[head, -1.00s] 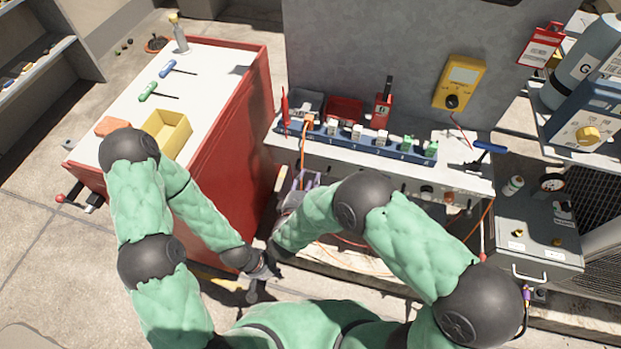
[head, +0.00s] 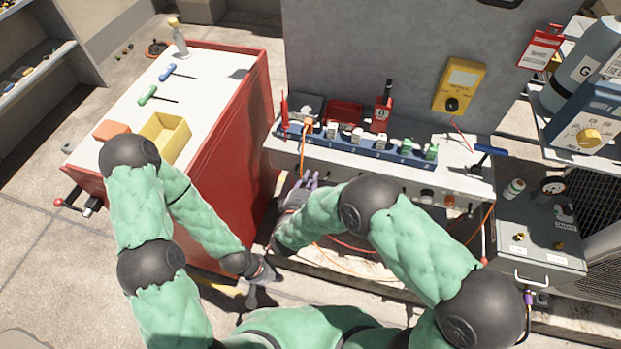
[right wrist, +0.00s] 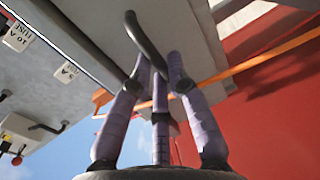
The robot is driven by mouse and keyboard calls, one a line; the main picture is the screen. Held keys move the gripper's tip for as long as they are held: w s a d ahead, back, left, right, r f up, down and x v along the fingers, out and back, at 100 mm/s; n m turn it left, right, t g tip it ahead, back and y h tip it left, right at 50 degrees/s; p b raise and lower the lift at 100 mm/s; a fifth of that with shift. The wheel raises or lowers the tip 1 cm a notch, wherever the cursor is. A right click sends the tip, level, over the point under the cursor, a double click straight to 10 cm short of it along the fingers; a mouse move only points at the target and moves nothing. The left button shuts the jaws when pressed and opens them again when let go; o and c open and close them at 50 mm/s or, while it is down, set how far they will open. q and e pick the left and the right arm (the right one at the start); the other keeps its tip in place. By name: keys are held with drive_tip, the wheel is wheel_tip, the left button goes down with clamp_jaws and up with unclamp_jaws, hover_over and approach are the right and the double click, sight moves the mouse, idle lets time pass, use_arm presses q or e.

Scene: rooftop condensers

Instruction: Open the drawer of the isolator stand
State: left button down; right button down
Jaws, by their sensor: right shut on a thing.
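The isolator stand (head: 462,172) is the grey unit with a pale top in the middle of the head view. In the right wrist view a dark bar handle (right wrist: 147,42) stands out from a grey panel. My right gripper (right wrist: 160,80) has purple fingers and is shut on this handle. In the head view the right gripper (head: 303,182) is at the stand's left front, partly hidden by my arm. Whether the drawer stands out from the stand cannot be told. My left gripper (head: 262,277) is low, beside the red cabinet, its fingers too small to judge.
The red cabinet (head: 235,130) stands close left of the stand, with a yellow tray (head: 178,127) on top. A blue rail (head: 350,143) of switches lies on the stand. An orange cable (right wrist: 255,62) runs behind my right fingers. A grey box (head: 535,235) sits at right.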

drive_tip(key=f+p+v, duration=0.2)
drive_tip(key=p+v, duration=0.2)
drive_tip(key=v, duration=0.5)
drive_tip(key=shift+s+f, duration=0.35)
drive_tip(key=shift+s, duration=0.15)
drive_tip(key=shift+a, duration=0.1)
drive_tip(key=c, duration=1.2)
unclamp_jaws()
drive_tip(key=shift+w+r, duration=0.1)
